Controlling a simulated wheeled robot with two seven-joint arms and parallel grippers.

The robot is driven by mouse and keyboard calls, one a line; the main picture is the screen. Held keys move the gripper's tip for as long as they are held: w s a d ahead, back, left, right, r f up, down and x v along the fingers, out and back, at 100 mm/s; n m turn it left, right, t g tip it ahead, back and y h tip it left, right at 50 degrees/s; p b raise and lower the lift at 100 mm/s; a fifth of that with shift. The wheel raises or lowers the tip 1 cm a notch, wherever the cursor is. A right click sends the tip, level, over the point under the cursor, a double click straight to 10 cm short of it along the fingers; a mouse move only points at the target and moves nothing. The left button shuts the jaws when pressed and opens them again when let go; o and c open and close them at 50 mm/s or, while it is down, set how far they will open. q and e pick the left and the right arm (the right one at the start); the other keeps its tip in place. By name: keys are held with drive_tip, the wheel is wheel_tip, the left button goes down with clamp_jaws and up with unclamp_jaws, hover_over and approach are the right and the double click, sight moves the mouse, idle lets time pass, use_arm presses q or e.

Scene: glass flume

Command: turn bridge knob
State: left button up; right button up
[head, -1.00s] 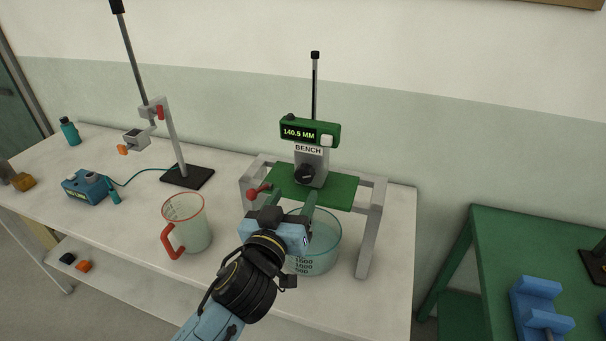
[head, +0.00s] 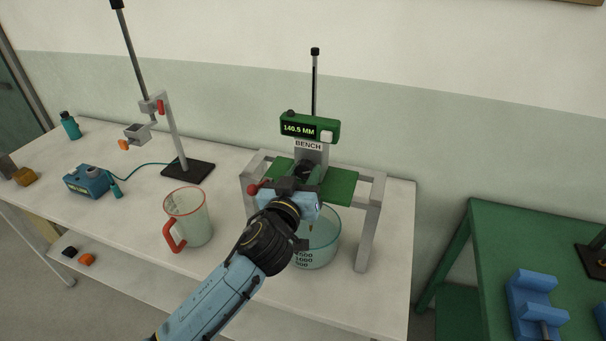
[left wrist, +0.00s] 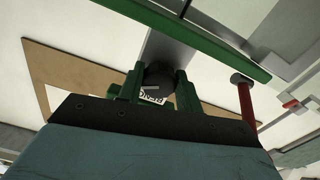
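The bridge carries a black round knob (head: 303,167) on the front of the grey block below its BENCH label, partly hidden by my gripper. In the left wrist view the knob (left wrist: 158,75) shows between the green fingertips. My left gripper (head: 302,180) reaches it from the front, its fingers apart, one on each side of the knob. I cannot tell whether the fingers touch it. The green display (head: 309,128) above reads 140.5 MM. My right gripper is not in view.
The grey bridge frame (head: 371,225) with its green plate (head: 340,188) straddles a glass bowl (head: 325,240). A red-handled jug (head: 188,218) stands to the left. A clamp stand (head: 187,168) stands further left.

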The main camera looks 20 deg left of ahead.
use_arm(q)
drive_tip(key=c, duration=0.4)
drive_tip(key=shift+a+m+p, duration=0.1)
drive_tip(key=shift+m+p, duration=0.5)
drive_tip(key=shift+m, duration=1.8)
drive_tip(key=o, duration=1)
drive_tip(key=shift+s, duration=0.1)
drive_tip(key=shift+s+a+b, duration=0.15)
drive_tip(key=shift+s+b, duration=0.5)
drive_tip(key=shift+s, duration=2.65)
drive_tip(key=shift+s+a+b, duration=0.1)
drive_tip(key=shift+s+b, duration=0.5)
drive_tip(key=shift+s, duration=2.7)
